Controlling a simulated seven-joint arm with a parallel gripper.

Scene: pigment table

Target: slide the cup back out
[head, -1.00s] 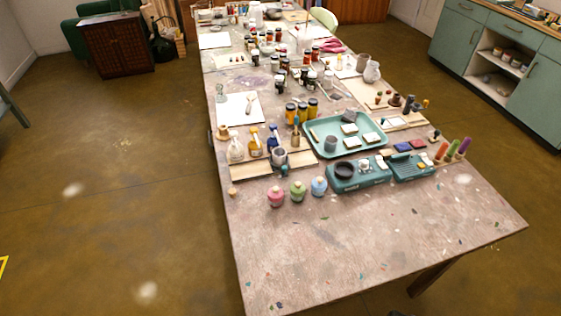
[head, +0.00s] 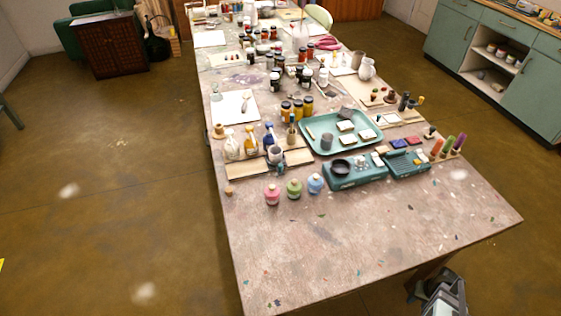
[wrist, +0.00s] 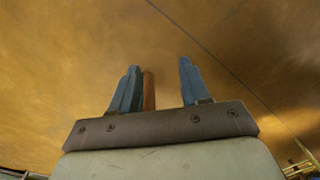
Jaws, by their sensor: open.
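A grey cup (head: 275,154) stands at the wooden board, in front of the spray bottles on the left half of the table. Another grey cup (head: 326,141) stands in the teal tray (head: 345,151). I cannot tell which one the task means. My gripper (wrist: 157,80) is open in the wrist view, its two blue-grey fingers apart over brown floor. No cup shows between them. A brown strip (wrist: 149,91) shows beside the left finger; I cannot tell what it is. In the head view part of my arm (head: 443,298) shows low at the right, beyond the table edge and far from both cups.
Pink, green and blue jars (head: 294,188) stand in front of the board. A teal device (head: 357,172) with a dark round top stands in front of the tray. Coloured sticks (head: 448,146) stand at the right edge. The near part of the table (head: 350,240) is mostly clear.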

